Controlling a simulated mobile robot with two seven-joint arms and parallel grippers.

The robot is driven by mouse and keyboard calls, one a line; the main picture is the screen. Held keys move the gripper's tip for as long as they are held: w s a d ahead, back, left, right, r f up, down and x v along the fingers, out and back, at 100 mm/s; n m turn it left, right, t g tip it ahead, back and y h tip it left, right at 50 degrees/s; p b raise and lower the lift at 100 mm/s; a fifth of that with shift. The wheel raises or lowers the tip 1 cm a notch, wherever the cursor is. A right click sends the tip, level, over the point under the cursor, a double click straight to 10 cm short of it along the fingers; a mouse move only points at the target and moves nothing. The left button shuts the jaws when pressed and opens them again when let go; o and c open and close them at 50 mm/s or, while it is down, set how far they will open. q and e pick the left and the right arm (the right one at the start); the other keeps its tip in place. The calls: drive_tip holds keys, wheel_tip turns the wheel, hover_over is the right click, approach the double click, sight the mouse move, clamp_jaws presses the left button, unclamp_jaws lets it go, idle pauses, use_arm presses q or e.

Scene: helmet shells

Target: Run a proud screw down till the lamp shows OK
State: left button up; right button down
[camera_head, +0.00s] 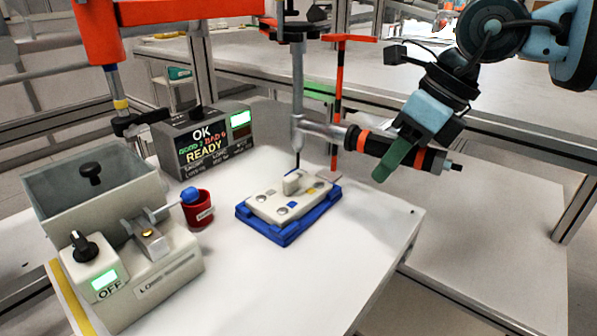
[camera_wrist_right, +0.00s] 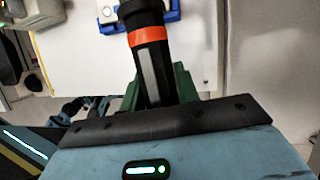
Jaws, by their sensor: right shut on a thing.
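My right gripper (camera_head: 407,150) is shut on the black, orange-banded handle of the power driver (camera_head: 372,143), held nearly level. The driver's grey angled head (camera_head: 303,123) hangs on a vertical grey rod, its thin bit pointing down over the back of the pale part (camera_head: 285,205). Whether the bit touches anything is unclear. The part lies in a blue fixture (camera_head: 276,234) and has several round screw spots; I cannot tell which screw stands proud. The dark controller box (camera_head: 205,140) shows OK and READY beside a lit green lamp (camera_head: 239,118). The wrist view also shows the handle (camera_wrist_right: 152,62).
A red-black post (camera_head: 338,95) rises behind the fixture. The white table's right front (camera_head: 330,280) is clear.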

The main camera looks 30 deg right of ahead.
sight(393, 139)
wheel_tip(393, 139, up, 2)
drive_tip(key=shift+r+p, duration=0.2)
drive_tip(key=shift+p, duration=0.4)
drive_tip(key=shift+r+p, duration=0.6)
drive_tip(key=shift+r, duration=0.35)
